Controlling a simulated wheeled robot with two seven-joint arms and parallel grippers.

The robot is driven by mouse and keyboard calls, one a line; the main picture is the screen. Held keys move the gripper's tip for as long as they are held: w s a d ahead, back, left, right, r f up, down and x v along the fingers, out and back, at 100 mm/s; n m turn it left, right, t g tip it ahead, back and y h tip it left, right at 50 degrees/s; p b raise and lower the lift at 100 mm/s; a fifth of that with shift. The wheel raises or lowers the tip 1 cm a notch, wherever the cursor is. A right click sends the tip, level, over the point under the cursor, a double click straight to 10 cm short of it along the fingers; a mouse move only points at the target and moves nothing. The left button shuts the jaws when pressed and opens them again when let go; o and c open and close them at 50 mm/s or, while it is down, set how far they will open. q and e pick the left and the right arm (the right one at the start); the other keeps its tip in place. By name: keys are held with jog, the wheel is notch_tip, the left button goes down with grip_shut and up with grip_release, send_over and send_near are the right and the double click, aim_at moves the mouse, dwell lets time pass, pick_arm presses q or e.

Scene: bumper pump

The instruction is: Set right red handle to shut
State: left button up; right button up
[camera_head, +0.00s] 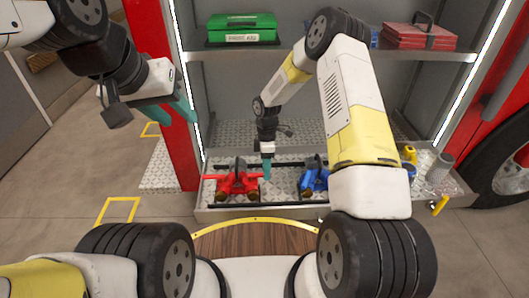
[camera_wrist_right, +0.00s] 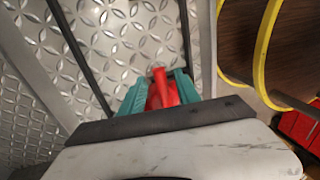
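The red pump fitting (camera_head: 238,183) sits on the tread-plate shelf at the front, with handles on both sides. My right gripper (camera_head: 267,170) reaches down at its right side. In the right wrist view, a red handle (camera_wrist_right: 162,88) stands between the teal fingers of my right gripper (camera_wrist_right: 160,92), with no clear gap on either side. The handle's lower part is hidden by the gripper body. My left gripper (camera_head: 178,110) hangs in the air at upper left, its teal fingers apart and empty, in front of the red post.
A blue fitting (camera_head: 315,180) sits right of the red one, close to my right arm. Dark bars run behind and in front of the fittings. A green case (camera_head: 241,27) and red cases (camera_head: 419,36) lie on the upper shelf. A grey cylinder (camera_head: 440,167) stands far right.

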jog(key=v, duration=0.7)
jog(key=shift+r, duration=0.4)
jog(key=s+d+r+m+t, duration=0.1)
jog(key=s+d+r+m, duration=0.15)
jog(key=r, duration=0.55)
jog(key=s+d+r+m+t, duration=0.2)
jog(key=s+r+m, duration=0.1)
jog(key=r, duration=0.4)
jog(key=s+d+r+m+t, duration=0.1)
jog(key=s+d+r+m, duration=0.1)
jog(key=r, duration=0.6)
jog(key=s+d+r+m+t, duration=0.1)
jog(key=s+r+m, duration=0.2)
jog(key=s, duration=0.3)
jog(key=s+d+r+m+t+y, duration=0.1)
jog(key=s+r+m+t, duration=0.1)
jog(key=s, duration=0.4)
jog(key=s+d+r+m+t+y, duration=0.1)
jog(key=s+r+m, duration=0.3)
jog(key=s, duration=0.3)
jog(key=shift+r+m+t, duration=0.3)
jog(key=shift+m, duration=0.25)
jog(key=shift+d, duration=0.2)
